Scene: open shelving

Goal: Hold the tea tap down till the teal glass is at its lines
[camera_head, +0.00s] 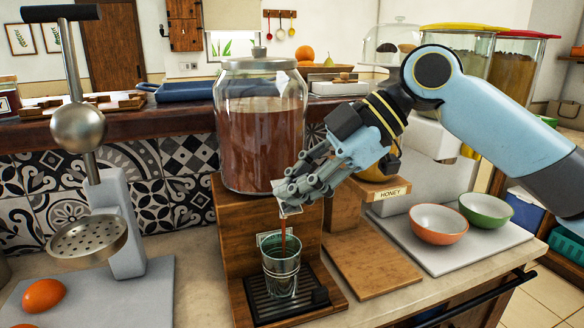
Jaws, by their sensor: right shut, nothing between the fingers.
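The glass tea jar (260,150) stands on a wooden stand and holds brown tea. My right gripper (287,200) is shut and empty, its fingertips pressed at the tap low on the jar's front. The fingers hide most of the tap. A brown stream of tea (283,232) falls from below the fingertips into the teal glass (281,272). The glass stands upright on the black drip tray (262,309). Faint bands show around the glass, but the tea level against them is hard to make out. My left gripper is not in view.
A honey dispenser (380,190) and wooden board (372,262) are right of the tea stand. An orange bowl (439,223) and green bowl (486,210) sit on a white board.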

